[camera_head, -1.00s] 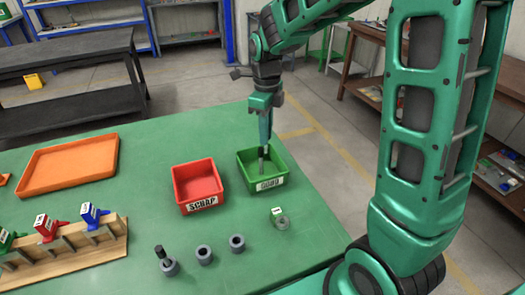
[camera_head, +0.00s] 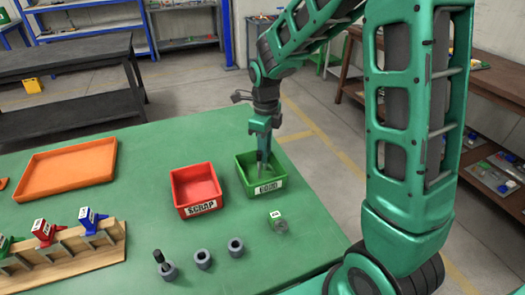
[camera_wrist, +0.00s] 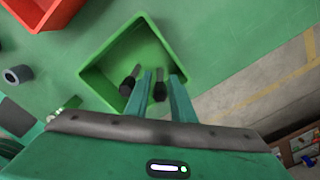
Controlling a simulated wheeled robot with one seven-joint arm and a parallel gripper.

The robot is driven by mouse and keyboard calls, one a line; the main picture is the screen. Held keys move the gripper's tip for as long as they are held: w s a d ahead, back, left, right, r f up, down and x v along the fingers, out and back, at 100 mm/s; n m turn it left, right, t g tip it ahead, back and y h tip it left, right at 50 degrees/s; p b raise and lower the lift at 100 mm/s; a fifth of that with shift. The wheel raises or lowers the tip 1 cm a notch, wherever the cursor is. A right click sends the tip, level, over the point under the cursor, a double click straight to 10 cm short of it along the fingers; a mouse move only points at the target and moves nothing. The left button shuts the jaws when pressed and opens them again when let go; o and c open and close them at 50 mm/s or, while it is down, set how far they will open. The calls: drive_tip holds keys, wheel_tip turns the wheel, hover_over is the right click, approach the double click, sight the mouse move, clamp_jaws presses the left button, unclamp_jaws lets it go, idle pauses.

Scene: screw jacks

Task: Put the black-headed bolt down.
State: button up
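My gripper (camera_head: 264,165) reaches down into the green bin (camera_head: 268,187) labelled GOOD. In the wrist view its two fingers (camera_wrist: 161,76) stand apart, open. A black-headed bolt (camera_wrist: 160,90) lies between them in the bin, with a gap to the fingers on each side. A second dark-headed bolt (camera_wrist: 129,85) lies in the bin just left of the fingers. The bin wall and fingers hide the bolts in the head view.
A red bin (camera_head: 196,190) labelled SCRAP stands left of the green one. Grey collars (camera_head: 236,246), a bolt in a collar (camera_head: 164,265) and a tagged part (camera_head: 277,222) stand in front. An orange tray (camera_head: 66,170) and wooden rack (camera_head: 70,255) are at left.

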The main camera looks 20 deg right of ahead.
drive_tip(key=shift+r, duration=0.1)
wheel_tip(320, 180, up, 12)
idle(0.6)
drive_tip(key=s+d+n, duration=1)
drive_tip(key=s+d, duration=0.2)
drive_tip(key=s, duration=0.3)
drive_tip(key=s+d+f+n, duration=0.1)
drive_tip(key=s+n, duration=0.4)
drive_tip(key=s, duration=0.2)
drive_tip(key=s+d+f+n, duration=0.2)
drive_tip(key=s+n, duration=0.3)
drive_tip(key=s, duration=0.2)
drive_tip(key=shift+s+n, duration=0.3)
drive_tip(key=shift+w+f, duration=0.25)
drive_tip(key=shift+w, duration=0.4)
